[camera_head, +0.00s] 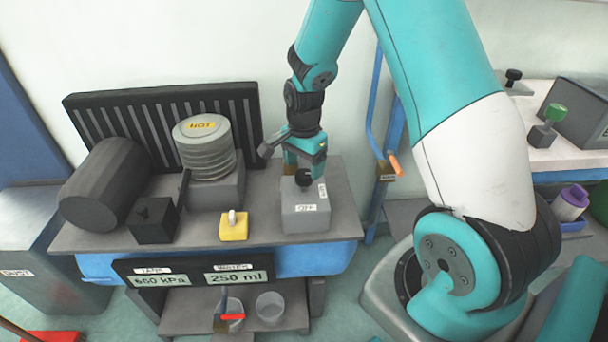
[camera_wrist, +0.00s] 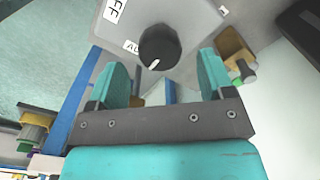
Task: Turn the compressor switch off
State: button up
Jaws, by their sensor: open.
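The compressor switch is a grey box (camera_head: 305,212) with a black round knob (camera_head: 303,178) on its top, standing at the right end of the grey bench top. In the wrist view the knob (camera_wrist: 160,48) shows a white pointer mark directed down-left, near a label partly hidden by the knob. My gripper (camera_head: 304,168) is above and behind the box, close to the knob. In the wrist view its two teal fingers (camera_wrist: 160,72) are apart, with the knob just beyond and between their tips; contact cannot be told.
A display panel (camera_head: 190,278) hangs in front. A blue post with an orange-handled valve (camera_head: 388,168) is at the right.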

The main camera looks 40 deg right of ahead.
aim_at(304, 174)
jog(key=shift+f, duration=1.55)
jog(key=shift+c, duration=0.4)
jog(key=c, duration=0.8)
jog(key=shift+c, duration=0.2)
